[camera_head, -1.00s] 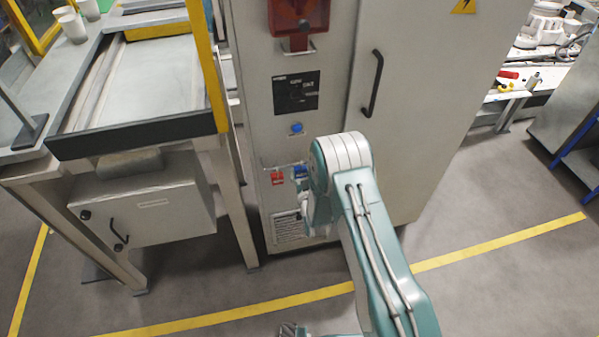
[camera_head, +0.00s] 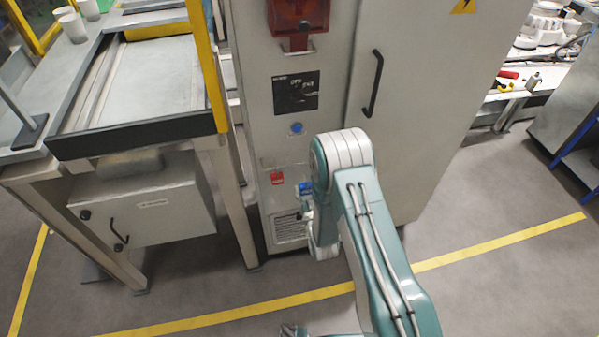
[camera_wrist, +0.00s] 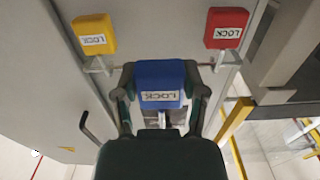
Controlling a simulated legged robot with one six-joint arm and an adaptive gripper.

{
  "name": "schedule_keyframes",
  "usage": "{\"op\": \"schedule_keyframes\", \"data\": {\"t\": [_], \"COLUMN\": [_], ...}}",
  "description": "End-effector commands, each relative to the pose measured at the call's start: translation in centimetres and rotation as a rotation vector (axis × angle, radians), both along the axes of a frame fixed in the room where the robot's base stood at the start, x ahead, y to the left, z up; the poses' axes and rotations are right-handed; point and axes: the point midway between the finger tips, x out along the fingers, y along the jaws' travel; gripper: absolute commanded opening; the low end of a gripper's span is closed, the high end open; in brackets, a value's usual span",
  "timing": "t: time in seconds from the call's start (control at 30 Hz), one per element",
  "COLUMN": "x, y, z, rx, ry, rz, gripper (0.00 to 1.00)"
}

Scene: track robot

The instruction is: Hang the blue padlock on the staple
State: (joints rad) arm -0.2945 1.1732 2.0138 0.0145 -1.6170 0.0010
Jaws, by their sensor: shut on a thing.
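The blue padlock (camera_wrist: 160,82), labelled LOCK, is between the two fingers of my gripper (camera_wrist: 160,100) in the wrist view, shut on its sides. In the head view the blue padlock (camera_head: 305,187) shows in front of the cabinet, just left of my arm. My gripper there is mostly hidden by the arm. A metal bracket (camera_head: 299,50), possibly the staple, protrudes below the red cover high on the cabinet. The padlock is well below it and apart from it.
A red padlock (camera_wrist: 227,28) and a yellow padlock (camera_wrist: 95,35) hang on either side. The red padlock (camera_head: 277,178) also shows in the head view. A workbench (camera_head: 150,85) stands left.

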Motion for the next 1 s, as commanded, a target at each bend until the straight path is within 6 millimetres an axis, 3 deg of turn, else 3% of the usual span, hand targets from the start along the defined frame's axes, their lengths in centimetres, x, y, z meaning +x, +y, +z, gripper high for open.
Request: {"op": "schedule_keyframes", "data": {"t": [0.73,1.0], "x": [-4.9,-5.5], "y": [-1.4,-1.6], "z": [0.0,0.0], "rx": [0.0,0.0], "ry": [0.001,0.0], "rz": [0.0,0.0], "gripper": [0.06,0.06]}}
